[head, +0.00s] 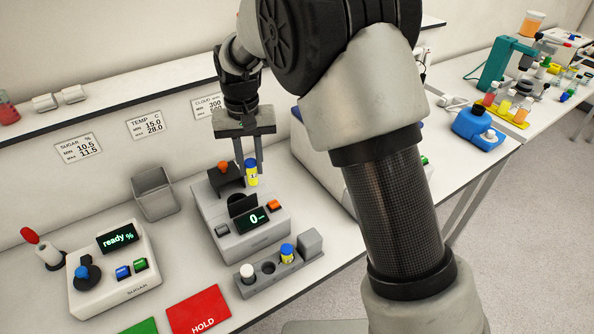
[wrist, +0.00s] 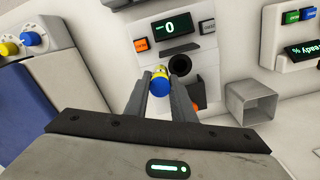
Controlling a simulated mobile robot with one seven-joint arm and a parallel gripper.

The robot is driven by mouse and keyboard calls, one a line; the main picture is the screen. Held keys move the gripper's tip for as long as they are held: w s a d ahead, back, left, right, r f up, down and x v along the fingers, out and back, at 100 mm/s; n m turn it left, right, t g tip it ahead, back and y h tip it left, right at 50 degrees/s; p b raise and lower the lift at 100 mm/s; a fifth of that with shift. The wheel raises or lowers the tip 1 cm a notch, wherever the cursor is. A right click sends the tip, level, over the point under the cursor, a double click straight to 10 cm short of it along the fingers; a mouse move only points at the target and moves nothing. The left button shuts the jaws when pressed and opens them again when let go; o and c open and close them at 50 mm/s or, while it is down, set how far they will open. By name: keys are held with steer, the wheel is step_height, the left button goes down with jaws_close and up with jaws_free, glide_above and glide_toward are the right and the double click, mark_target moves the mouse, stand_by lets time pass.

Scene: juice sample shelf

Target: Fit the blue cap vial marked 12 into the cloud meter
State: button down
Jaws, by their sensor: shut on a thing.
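My gripper (head: 249,160) is shut on a vial with a blue cap and yellow label (head: 252,175); the label's mark is too small to read surely. The vial hangs above the cloud meter (head: 262,228), a grey box with a display reading 0. In the wrist view the vial's blue cap (wrist: 160,84) sits between the fingertips (wrist: 162,77). The meter's dark round well (wrist: 180,63) shows just right of it, apart from the vial. A dark raised piece with an orange knob (head: 224,168) stands at the meter's back.
A grey rack (head: 268,281) in front holds a white-capped vial (head: 247,272) and another blue-capped vial (head: 287,252). The sugar meter (head: 115,268) and an empty grey bin (head: 153,192) stand left. A red HOLD mat (head: 199,309) lies at the front.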

glide_above(237, 195)
steer(key=s, duration=0.2)
steer(key=shift+s+d+f+b, duration=0.15)
steer(key=shift+f+b, duration=0.75)
steer(key=shift+f, duration=0.45)
steer(key=shift+w+d+f+b, duration=0.1)
steer(key=shift+f+b, duration=0.8)
steer(key=shift+f, duration=0.4)
steer(key=shift+f+b, duration=1.1)
steer(key=shift+f, duration=1.1)
steer(key=shift+s+f, duration=0.2)
steer(key=shift+f, duration=0.15)
